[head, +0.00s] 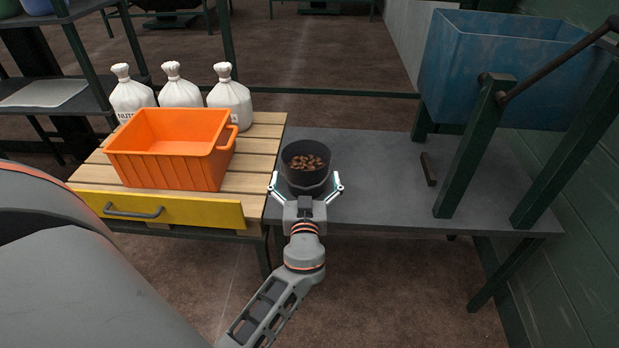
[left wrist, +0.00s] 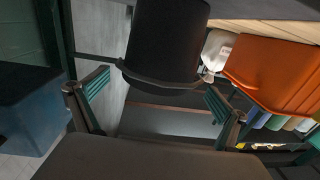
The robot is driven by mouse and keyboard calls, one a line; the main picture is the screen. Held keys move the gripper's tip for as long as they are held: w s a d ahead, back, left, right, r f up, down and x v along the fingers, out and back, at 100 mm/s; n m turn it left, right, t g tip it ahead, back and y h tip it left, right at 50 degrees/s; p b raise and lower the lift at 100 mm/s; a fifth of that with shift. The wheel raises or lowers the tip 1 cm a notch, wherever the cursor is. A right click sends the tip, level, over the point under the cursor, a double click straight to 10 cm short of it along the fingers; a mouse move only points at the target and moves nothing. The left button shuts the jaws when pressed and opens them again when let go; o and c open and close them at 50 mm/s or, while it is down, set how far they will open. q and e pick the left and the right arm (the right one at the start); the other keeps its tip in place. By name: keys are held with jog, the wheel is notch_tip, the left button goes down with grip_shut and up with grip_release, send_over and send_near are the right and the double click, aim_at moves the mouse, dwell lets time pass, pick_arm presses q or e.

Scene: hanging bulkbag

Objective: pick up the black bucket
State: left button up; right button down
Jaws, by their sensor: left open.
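The black bucket (head: 306,178) stands upright on the grey table, with brown nut-like pieces (head: 307,162) inside. My left gripper (head: 307,186) is open at the bucket's near side, with one fingertip to each side of it. In the left wrist view the bucket (left wrist: 165,40) fills the top middle, just ahead of the spread fingers (left wrist: 157,84). A thin handle or rim band crosses it there. I cannot tell whether the fingers touch the bucket. My right gripper is not in view.
An orange crate (head: 165,170) stands on a slatted wooden top to the left, above a yellow drawer front (head: 165,209). Several white sacks (head: 180,92) stand behind it. A blue hopper (head: 500,70) on green posts stands right.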

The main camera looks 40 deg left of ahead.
aim_at(306, 159)
pick_arm(q)
jog(key=x, duration=0.7)
jog(key=shift+p, duration=0.35)
jog(key=c, duration=1.8)
jog(key=shift+r, duration=0.2)
